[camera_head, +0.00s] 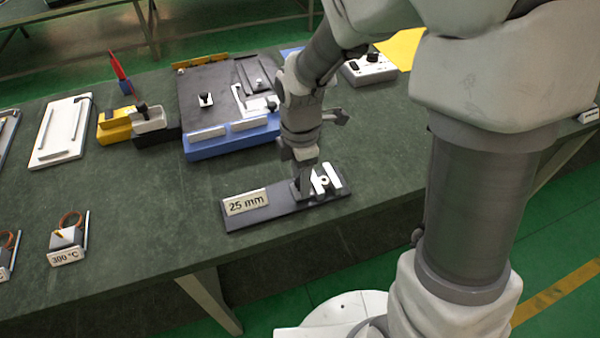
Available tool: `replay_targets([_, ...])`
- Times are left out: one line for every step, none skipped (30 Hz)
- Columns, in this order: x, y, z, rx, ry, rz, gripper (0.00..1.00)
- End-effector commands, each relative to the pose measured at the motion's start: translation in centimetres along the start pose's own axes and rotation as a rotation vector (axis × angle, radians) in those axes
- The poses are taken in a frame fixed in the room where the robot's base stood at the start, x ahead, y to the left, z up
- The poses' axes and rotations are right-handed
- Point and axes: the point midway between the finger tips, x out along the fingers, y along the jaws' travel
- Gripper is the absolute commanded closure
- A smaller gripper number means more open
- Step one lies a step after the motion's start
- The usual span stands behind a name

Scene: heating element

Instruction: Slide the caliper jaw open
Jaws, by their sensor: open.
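The caliper (331,180) is a small white piece on a dark base plate (282,212) near the table's front edge. A white label reading "25 mm" (246,202) stands at the left end of the plate. My gripper (305,190) points down over the right part of the plate, at the left side of the white caliper piece. It is open. My gripper hides part of the caliper, and I cannot tell whether its fingers touch the jaw.
A blue and black fixture (232,143) stands behind the plate. Yellow and white blocks (116,127) are left of it. A "300 °C" block (67,243) sits at the front left. A grey control box (368,69) stands at the back. The table (150,215) is clear left of the plate.

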Motion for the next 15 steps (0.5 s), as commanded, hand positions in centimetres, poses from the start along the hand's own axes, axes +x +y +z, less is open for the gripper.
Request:
replay_targets([-0.01, -0.01, 0.00, 0.000, 0.000, 0.000, 0.41])
replay_targets([-0.02, -0.01, 0.00, 0.000, 0.000, 0.000, 0.41])
replay_targets([-0.02, -0.01, 0.00, 0.000, 0.000, 0.000, 0.43])
replay_targets([-0.02, -0.01, 0.00, 0.000, 0.000, 0.000, 0.49])
replay_targets([-0.02, -0.01, 0.00, 0.000, 0.000, 0.000, 0.54])
replay_targets([-0.03, -0.01, 0.00, 0.000, 0.000, 0.000, 0.61])
replay_targets([-0.03, -0.01, 0.00, 0.000, 0.000, 0.000, 0.67])
replay_targets([-0.03, -0.01, 0.00, 0.000, 0.000, 0.000, 0.72])
replay_targets([-0.03, -0.01, 0.00, 0.000, 0.000, 0.000, 0.79])
replay_targets([-0.03, -0.01, 0.00, 0.000, 0.000, 0.000, 0.85])
replay_targets([-0.03, -0.01, 0.00, 0.000, 0.000, -0.001, 0.90])
replay_targets([-0.04, -0.01, 0.00, 0.000, 0.000, -0.001, 0.97])
replay_targets([-0.04, -0.01, 0.00, 0.000, 0.000, -0.001, 1.00])
replay_targets([-0.04, -0.01, 0.00, 0.000, 0.000, 0.000, 1.00])
replay_targets([-0.04, -0.01, 0.00, 0.000, 0.000, 0.000, 1.00])
